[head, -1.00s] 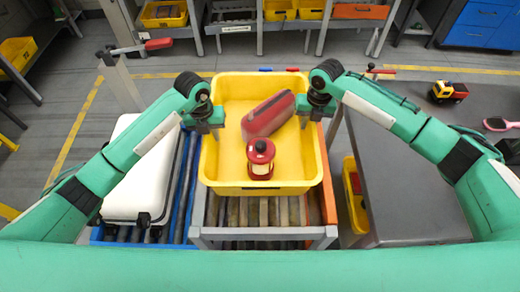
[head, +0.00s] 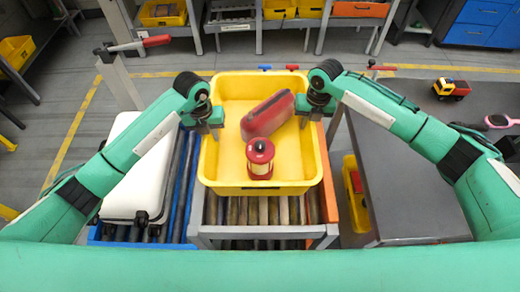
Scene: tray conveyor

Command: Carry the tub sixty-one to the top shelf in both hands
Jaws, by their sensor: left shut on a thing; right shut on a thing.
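The yellow tub (head: 229,93) is in the middle of the head view, upright, with a red lantern (head: 260,157) and a dark red oblong case (head: 267,115) inside. No number is readable on it. My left gripper (head: 208,127) is shut on the tub's left rim. My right gripper (head: 310,115) is shut on its right rim. The fingertips are partly hidden by the wrists and rim. The tub is over a roller conveyor (head: 262,212); I cannot tell whether it touches the rollers. I cannot tell which shelf is the top shelf.
A white case (head: 137,190) lies on the blue-railed conveyor at left. A grey table (head: 410,190) stands at right, with a toy truck (head: 452,88) and a pink brush (head: 497,120). Racks with yellow bins (head: 163,14) stand at the back. Open floor lies between.

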